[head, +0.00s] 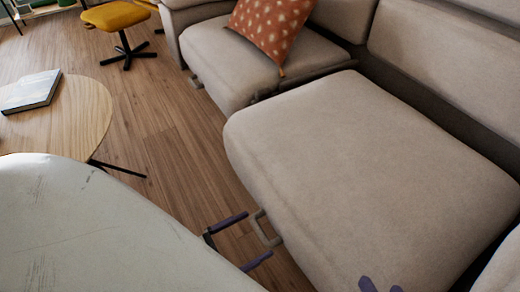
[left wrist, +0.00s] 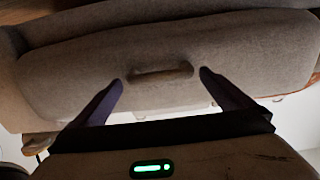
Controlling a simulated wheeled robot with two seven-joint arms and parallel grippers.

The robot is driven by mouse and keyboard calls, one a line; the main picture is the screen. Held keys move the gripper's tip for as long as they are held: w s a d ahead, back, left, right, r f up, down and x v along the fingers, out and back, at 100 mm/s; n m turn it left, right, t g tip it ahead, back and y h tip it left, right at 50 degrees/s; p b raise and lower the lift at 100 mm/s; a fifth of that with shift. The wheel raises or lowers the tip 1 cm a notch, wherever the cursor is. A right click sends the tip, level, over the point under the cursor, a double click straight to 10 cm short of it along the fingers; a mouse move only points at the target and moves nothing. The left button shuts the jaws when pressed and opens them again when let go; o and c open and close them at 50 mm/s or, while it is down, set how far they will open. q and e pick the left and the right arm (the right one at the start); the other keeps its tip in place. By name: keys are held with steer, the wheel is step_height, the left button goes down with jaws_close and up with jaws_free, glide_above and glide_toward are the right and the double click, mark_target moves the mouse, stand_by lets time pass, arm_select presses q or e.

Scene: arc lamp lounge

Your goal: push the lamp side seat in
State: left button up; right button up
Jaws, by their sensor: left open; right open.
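A beige sofa seat (head: 350,160) sits further out than the seat beside it, with a dark gap between it and its backrest. I take it as the lamp side seat, though no lamp is in view. A small loop handle (head: 263,228) is on its front face; it also shows in the left wrist view (left wrist: 160,72). My left gripper (head: 258,234) is open, its two purple fingers on either side of the handle, not closed on it. Whether they touch the seat front is unclear. My right gripper (head: 381,286) is open at the bottom edge, mostly out of frame, in front of the seat.
The neighbouring seat (head: 225,62) holds an orange dotted cushion (head: 270,30). A round wooden table (head: 75,115) with a book (head: 31,90) stands at left. A yellow stool (head: 116,16) is further back. Wooden floor between table and sofa is clear.

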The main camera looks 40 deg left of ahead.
mark_target(260, 232)
arm_select(q)
steer(key=shift+x, duration=1.7)
arm_select(e)
steer(key=shift+a+r, duration=0.1)
steer(key=shift+r, duration=0.1)
